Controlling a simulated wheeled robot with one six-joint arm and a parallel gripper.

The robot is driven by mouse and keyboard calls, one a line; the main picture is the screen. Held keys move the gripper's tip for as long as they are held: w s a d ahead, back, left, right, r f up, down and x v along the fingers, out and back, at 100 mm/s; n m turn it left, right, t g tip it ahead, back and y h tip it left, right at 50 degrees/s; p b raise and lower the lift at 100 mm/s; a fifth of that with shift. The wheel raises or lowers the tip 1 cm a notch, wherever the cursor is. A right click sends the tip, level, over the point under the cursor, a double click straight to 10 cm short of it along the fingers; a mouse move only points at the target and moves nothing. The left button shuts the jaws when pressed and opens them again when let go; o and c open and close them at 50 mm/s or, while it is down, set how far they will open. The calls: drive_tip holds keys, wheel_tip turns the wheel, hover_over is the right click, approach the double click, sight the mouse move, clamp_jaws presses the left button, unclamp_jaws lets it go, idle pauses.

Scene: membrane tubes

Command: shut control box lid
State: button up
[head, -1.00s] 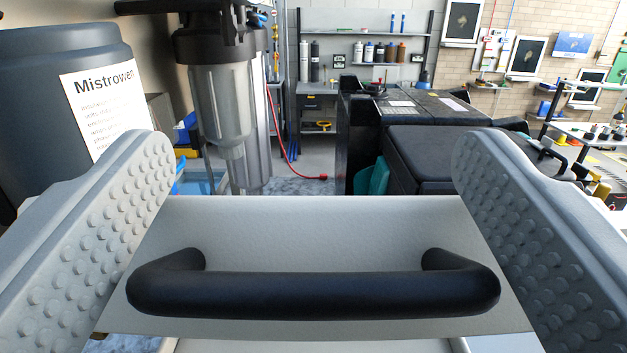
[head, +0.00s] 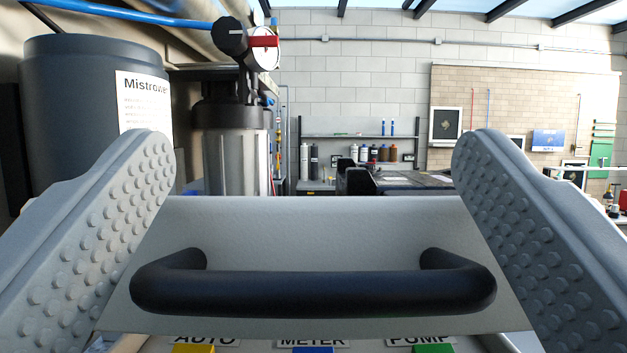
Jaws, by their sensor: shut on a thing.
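The control box lid (head: 320,230) is a pale grey panel across the lower middle of the view, tilted up, with a black bar handle (head: 313,292) on it. My gripper (head: 313,170) has one studded grey finger at each side of the lid, and it is shut on the lid, with the handle between the fingers. Below the lid's lower edge part of the control box (head: 250,345) shows, with labels AUTO, METER and PUMP. Under the labels are the tops of a yellow (head: 194,348), a blue (head: 313,349) and a green (head: 433,348) part. The rest of the box is hidden.
A dark barrel (head: 80,95) with a Mistrower label stands at the left. Beside it is a filter housing (head: 232,140) with a gauge (head: 265,50). A shelf with bottles (head: 360,140) and black equipment (head: 400,180) stand behind.

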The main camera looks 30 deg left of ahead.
drive_tip(key=shift+s+d+f, duration=0.15)
drive_tip(key=shift+s+f, duration=0.1)
drive_tip(key=shift+f, duration=0.25)
drive_tip(key=shift+s+d+f, duration=0.15)
drive_tip(key=shift+s+f, duration=0.1)
drive_tip(key=shift+f, duration=0.25)
drive_tip(key=shift+c, duration=0.2)
drive_tip(key=shift+s+d+f, duration=0.1)
drive_tip(key=shift+s+f, duration=0.05)
drive_tip(key=c, duration=0.8)
drive_tip(key=o, duration=2.1)
drive_tip(key=shift+f, duration=0.1)
drive_tip(key=shift+o, duration=0.2)
drive_tip(key=v, duration=1.7)
drive_tip(key=shift+f, duration=0.1)
